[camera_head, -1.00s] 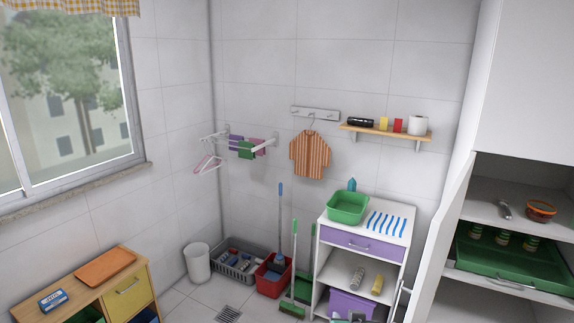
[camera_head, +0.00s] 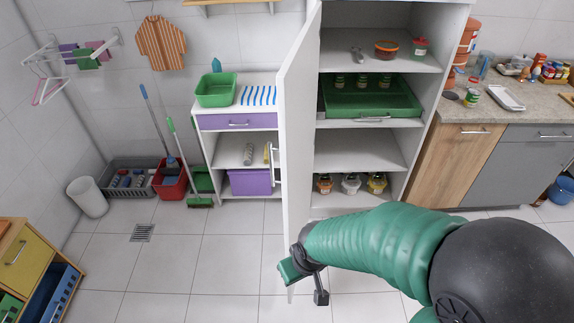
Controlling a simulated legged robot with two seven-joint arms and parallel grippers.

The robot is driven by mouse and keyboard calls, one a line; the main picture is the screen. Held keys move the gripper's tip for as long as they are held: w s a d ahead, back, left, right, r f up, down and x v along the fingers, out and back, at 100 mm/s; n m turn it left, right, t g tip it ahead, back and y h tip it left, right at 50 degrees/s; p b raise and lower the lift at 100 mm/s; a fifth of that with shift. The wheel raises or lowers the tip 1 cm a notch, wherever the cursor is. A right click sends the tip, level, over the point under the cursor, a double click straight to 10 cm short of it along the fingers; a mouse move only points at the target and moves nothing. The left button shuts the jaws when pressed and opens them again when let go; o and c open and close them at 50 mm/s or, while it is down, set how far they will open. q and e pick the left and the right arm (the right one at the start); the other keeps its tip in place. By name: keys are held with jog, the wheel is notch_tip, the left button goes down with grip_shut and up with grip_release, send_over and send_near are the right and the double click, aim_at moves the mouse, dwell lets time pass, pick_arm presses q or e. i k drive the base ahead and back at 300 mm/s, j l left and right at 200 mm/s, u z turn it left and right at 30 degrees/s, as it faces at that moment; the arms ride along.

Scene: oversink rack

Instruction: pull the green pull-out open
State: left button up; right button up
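The green pull-out (camera_head: 350,104) is a shallow green tray inside the tall white cabinet, on the level below the top shelf. A metal handle (camera_head: 372,118) runs along its front, and several small jars (camera_head: 362,80) stand in it. It sits within the cabinet. The cabinet door (camera_head: 298,130) stands swung open on the left. My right gripper (camera_head: 304,284) hangs low in front of the door's lower part, well below and in front of the pull-out. Its fingers look apart with nothing between them. My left gripper is out of view.
Above the pull-out, a shelf holds an orange bowl (camera_head: 386,48) and a small jar (camera_head: 420,46). Small pots (camera_head: 350,183) stand at the cabinet bottom. A counter (camera_head: 480,105) is on the right, a white unit (camera_head: 236,150) on the left. The tiled floor (camera_head: 200,265) in front is clear.

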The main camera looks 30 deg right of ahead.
aim_at(373, 102)
jog(key=i+j+z, duration=0.5)
jog(key=i+j, duration=0.25)
jog(key=i+j+z, duration=0.3)
jog(key=j, duration=0.3)
jog(key=z, duration=1.1)
jog(key=l, duration=0.35)
jog(key=k+l, duration=0.1)
jog(key=l, duration=0.25)
